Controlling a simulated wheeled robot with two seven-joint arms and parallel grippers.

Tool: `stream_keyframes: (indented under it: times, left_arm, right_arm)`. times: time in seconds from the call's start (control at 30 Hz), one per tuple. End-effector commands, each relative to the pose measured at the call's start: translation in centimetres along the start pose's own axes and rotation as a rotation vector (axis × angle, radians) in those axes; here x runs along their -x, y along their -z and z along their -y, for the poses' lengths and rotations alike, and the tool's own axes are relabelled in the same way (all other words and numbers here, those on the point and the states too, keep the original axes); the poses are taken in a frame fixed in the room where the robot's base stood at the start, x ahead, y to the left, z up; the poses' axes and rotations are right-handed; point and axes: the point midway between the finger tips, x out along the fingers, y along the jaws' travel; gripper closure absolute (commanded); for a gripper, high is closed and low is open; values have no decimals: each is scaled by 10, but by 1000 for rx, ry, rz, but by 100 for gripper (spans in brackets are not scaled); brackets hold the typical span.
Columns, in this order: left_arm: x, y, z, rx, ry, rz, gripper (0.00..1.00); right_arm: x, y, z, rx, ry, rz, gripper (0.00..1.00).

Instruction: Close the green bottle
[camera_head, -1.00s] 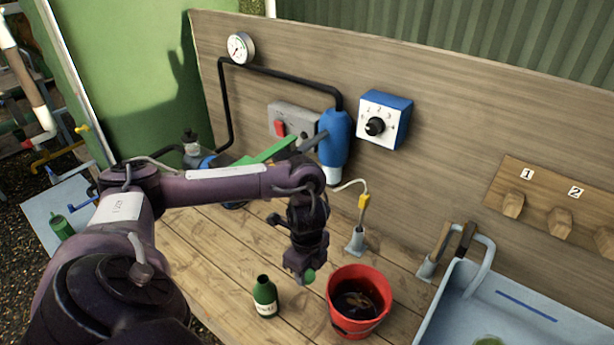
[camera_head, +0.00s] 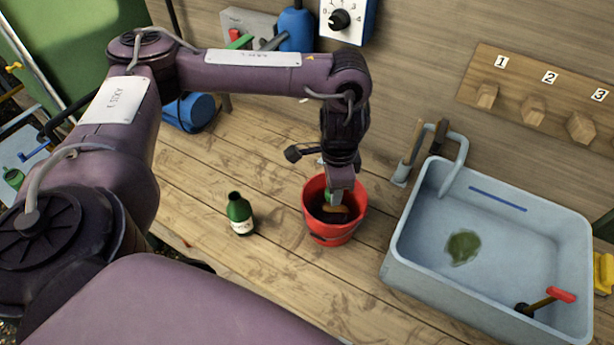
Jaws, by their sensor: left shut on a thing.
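The green bottle (camera_head: 240,213) stands upright on the wooden bench, left of the red bucket, with a pale label and a dark neck that looks uncapped. My left gripper (camera_head: 338,188) points down over the mouth of the red bucket, to the right of the bottle and apart from it. It is shut on a small green piece (camera_head: 328,197) that looks like a cap, mostly hidden by the fingers. Whether the gripper is above the rim or slightly inside it, I cannot tell. My right gripper is not in view.
The red bucket (camera_head: 318,228) holds dark contents and something orange-brown. A pale blue sink (camera_head: 400,262) with a red-handled tool (camera_head: 560,295) fills the right. Numbered wooden pegs (camera_head: 533,110) are on the back wall. Bench around the bottle is clear.

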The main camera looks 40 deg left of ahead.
Motion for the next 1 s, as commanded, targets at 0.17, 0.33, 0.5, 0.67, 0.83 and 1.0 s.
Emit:
stream_keyframes:
  times: [0.17, 0.33, 0.5, 0.67, 0.83, 1.0]
  left_arm:
    - [5, 28, -8, 288, 6, -5, 87]
    - [16, 37, -9, 565, 4, -4, 87]
    - [26, 39, -6, 747, 1, -3, 87]
    - [30, 38, -5, 810, -1, -1, 87]
    - [30, 38, -5, 813, -2, 0, 87]
    - [30, 38, -5, 812, -2, -1, 87]
  right_arm:
    - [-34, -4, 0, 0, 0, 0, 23]
    - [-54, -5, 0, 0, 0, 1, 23]
    - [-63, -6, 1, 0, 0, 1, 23]
    - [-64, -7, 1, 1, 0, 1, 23]
    - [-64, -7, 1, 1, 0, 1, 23]
    - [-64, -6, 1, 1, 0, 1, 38]
